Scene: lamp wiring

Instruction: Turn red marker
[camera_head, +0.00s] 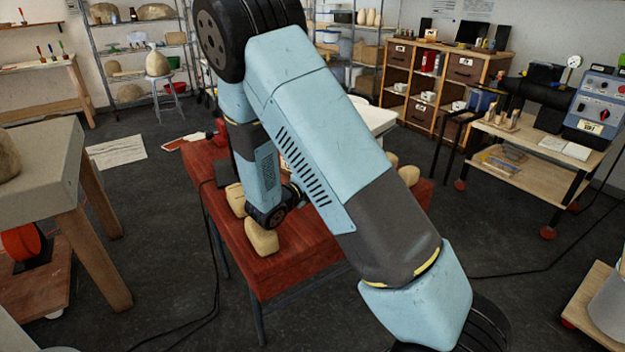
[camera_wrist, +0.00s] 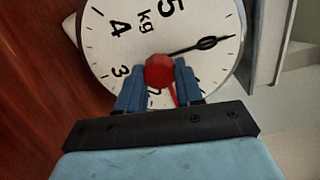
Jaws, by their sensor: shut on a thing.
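A round white dial (camera_wrist: 105,55) marked "kg" with black numerals fills the upper part of the wrist view. Its black pointer (camera_wrist: 208,43) points to the right. A red knob (camera_wrist: 159,70) sits at the dial's middle, and a thin red marker hand (camera_wrist: 172,95) runs down from it between my fingers. My gripper (camera_wrist: 158,74) has its blue fingers on either side of the red knob, shut on it. The fingers and gripper body hide the lower dial. In the head view my arm hides the dial and the knob.
A red table (camera_head: 290,262) stands under my arm, with tan lumpy objects (camera_head: 262,237) on it. A grey table (camera_head: 40,160) stands at left. A wheeled cart (camera_head: 535,160) with instruments stands at right. Dark floor between them is mostly clear, with some cables.

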